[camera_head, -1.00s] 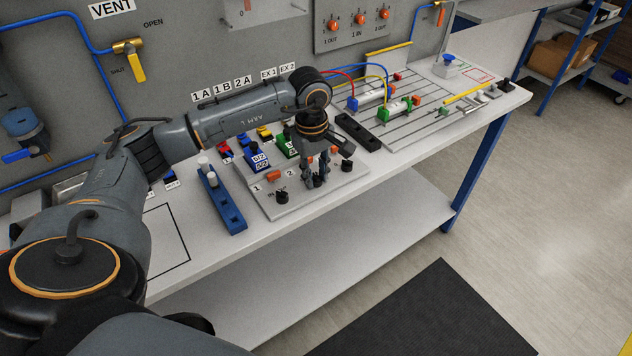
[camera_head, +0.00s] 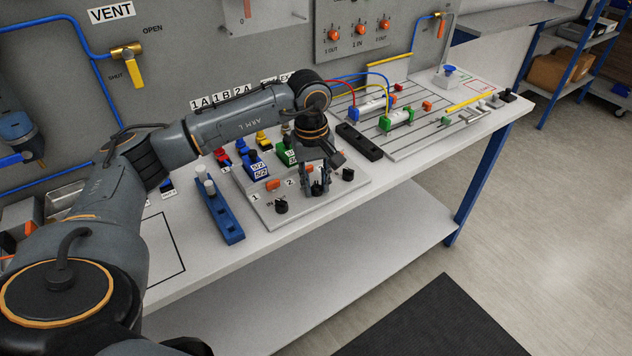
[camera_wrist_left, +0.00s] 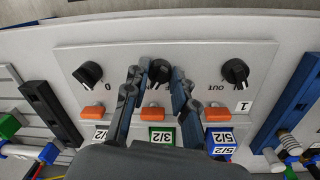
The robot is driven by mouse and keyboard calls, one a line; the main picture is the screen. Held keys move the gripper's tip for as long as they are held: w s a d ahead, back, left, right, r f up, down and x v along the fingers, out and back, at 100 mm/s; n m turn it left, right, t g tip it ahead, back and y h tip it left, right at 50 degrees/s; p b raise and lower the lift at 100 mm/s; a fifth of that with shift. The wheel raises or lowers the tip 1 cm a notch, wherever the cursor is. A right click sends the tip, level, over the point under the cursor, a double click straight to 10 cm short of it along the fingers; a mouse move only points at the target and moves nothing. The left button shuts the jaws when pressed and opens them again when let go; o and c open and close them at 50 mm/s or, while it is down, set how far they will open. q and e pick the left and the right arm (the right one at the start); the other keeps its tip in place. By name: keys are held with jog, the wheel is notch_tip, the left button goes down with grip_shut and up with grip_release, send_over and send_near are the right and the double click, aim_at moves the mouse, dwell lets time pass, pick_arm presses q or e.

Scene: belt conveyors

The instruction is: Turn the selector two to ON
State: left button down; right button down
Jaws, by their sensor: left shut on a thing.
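Selector two is the middle one of three black knobs on a light grey panel (camera_head: 263,208); its black knob (camera_wrist_left: 159,70) shows between my fingers in the left wrist view. My left gripper (camera_head: 317,181) comes down over it from above, and its fingers (camera_wrist_left: 154,92) are shut on the knob, one on each side. In the head view the fingers mostly hide this knob. I cannot tell which way its pointer stands. The "2" label (camera_head: 289,182) and an orange block (camera_wrist_left: 152,113) are beside it.
The selector one knob (camera_head: 281,206) and a third knob (camera_head: 348,173) stand close on either side. Blue, green and red valve blocks sit behind. A blue rail (camera_head: 222,212) lies left, a black rail (camera_head: 360,142) right. The front table edge is clear.

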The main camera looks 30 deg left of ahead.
aim_at(313, 189)
pick_arm(q)
jog(key=c, duration=1.1)
grip_release()
jog(key=r, duration=1.2)
jog(key=shift+s+a, duration=0.25)
jog(key=shift+s, duration=0.05)
